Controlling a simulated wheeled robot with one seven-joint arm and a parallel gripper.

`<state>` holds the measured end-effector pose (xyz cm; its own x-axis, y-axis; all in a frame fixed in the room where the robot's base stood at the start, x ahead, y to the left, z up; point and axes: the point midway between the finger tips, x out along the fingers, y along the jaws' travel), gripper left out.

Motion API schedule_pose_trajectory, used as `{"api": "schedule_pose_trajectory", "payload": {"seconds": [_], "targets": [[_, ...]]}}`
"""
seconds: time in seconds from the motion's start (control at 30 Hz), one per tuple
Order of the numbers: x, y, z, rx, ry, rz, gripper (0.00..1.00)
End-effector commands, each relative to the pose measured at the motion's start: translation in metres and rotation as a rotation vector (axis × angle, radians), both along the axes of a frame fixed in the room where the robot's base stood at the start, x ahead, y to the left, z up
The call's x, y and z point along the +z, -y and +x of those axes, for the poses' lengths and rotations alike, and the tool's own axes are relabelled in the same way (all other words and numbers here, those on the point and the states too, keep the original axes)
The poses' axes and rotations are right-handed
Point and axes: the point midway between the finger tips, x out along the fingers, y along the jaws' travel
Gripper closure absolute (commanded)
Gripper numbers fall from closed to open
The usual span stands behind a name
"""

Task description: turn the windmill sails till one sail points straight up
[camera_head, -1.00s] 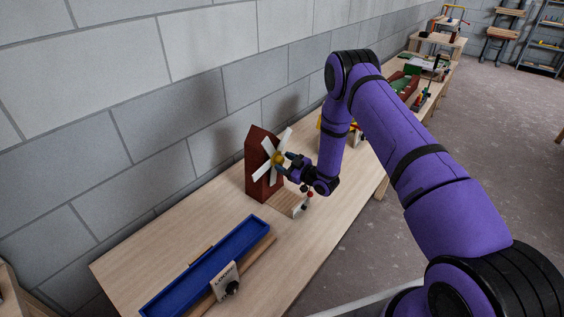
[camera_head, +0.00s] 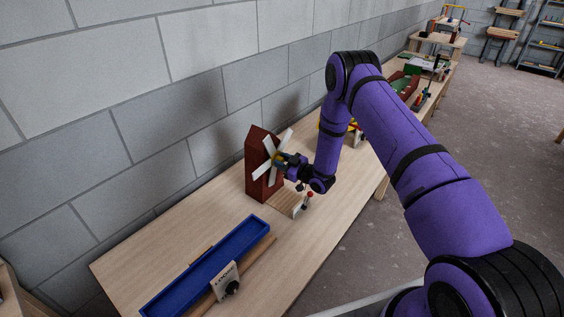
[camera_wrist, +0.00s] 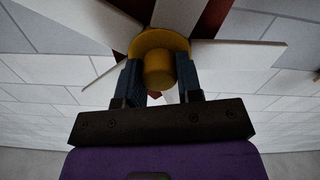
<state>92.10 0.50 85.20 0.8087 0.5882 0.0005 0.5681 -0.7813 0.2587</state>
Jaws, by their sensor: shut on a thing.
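The windmill is a dark red-brown tower (camera_head: 252,150) standing on the bench near the wall. Its white sails (camera_head: 262,171) form a tilted cross, with one sail leaning up and to the right and another up and to the left. My gripper (camera_head: 283,161) is at the front of the sails, at the hub. In the wrist view, the yellow hub (camera_wrist: 159,42) has a round knob (camera_wrist: 159,72) sticking out, and my gripper's blue fingers (camera_wrist: 158,82) are shut on it, one on each side. White sails (camera_wrist: 238,52) spread out behind the hub.
A blue tray (camera_head: 210,264) with a labelled block (camera_head: 225,281) lies on the near bench (camera_head: 130,268). Other models stand farther along the bench. The grey block wall (camera_head: 150,120) is close behind.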

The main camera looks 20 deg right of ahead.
Motion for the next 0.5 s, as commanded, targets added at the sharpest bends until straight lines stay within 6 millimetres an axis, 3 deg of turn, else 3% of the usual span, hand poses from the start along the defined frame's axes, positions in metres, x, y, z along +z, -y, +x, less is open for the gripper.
{"api": "schedule_pose_trajectory", "payload": {"seconds": [0.3, 0.5], "targets": [[-0.0009, 0.0026, 0.0, -0.003, -0.194, 0.267, 1.0], [-0.0008, 0.0016, -0.0001, -0.001, -0.236, 0.322, 1.0]]}}
